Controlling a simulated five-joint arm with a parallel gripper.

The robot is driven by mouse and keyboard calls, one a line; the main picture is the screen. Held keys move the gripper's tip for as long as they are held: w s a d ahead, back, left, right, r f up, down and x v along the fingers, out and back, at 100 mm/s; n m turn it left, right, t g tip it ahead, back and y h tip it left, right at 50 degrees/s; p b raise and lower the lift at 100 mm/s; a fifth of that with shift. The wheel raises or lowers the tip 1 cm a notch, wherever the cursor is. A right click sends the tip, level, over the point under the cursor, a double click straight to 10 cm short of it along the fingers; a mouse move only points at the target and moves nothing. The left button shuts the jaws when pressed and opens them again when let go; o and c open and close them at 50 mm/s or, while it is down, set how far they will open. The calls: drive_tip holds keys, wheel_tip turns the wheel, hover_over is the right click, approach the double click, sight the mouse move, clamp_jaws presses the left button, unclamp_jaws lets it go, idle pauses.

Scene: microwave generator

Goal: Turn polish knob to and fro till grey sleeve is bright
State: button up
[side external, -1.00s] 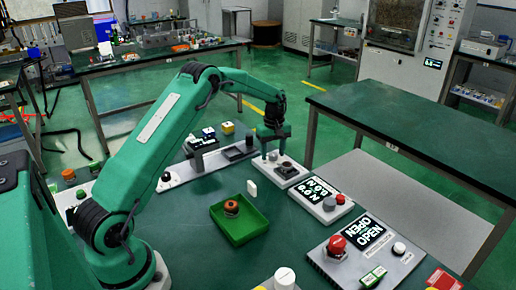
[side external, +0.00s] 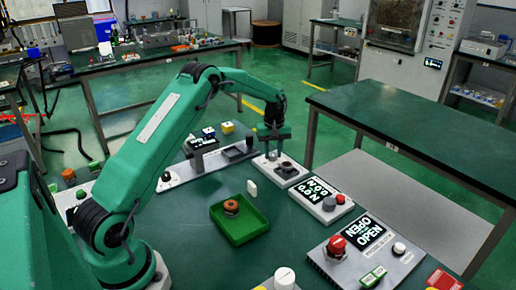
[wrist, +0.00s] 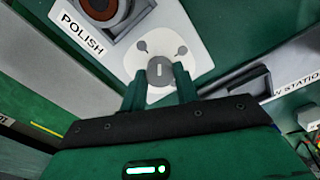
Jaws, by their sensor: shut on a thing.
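The polish knob (wrist: 159,70) is a small round grey knob with a pale pointer mark, on a light plate in the wrist view. My gripper (wrist: 160,82) is shut on it, one finger on each side. In the side view my gripper (side external: 271,152) points down at the same station, and the knob is mostly hidden there. Beside the knob, a dark holder marked POLISH carries a round piece with a reddish-brown rim (wrist: 123,12), cut off by the picture's top edge. In the side view the round piece (side external: 286,166) looks dark; I cannot tell whether it is the sleeve or how bright it is.
A green tray (side external: 262,222) with an orange-brown ring (side external: 231,206) lies in front of the station. A sign panel with a red button and grey knob (side external: 329,204) stands to the right. A panel with a large red knob (side external: 337,244) is nearer. A rack (side external: 203,143) stands left of my gripper.

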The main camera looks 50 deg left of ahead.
sight(273, 154)
drive_tip(key=m, duration=0.5)
drive_tip(key=shift+r, duration=0.1)
drive_tip(key=m, duration=0.5)
drive_tip(key=shift+m, duration=0.4)
drive_tip(key=o, duration=1)
drive_tip(key=shift+c, duration=0.2)
drive_tip(key=shift+r, duration=3.9)
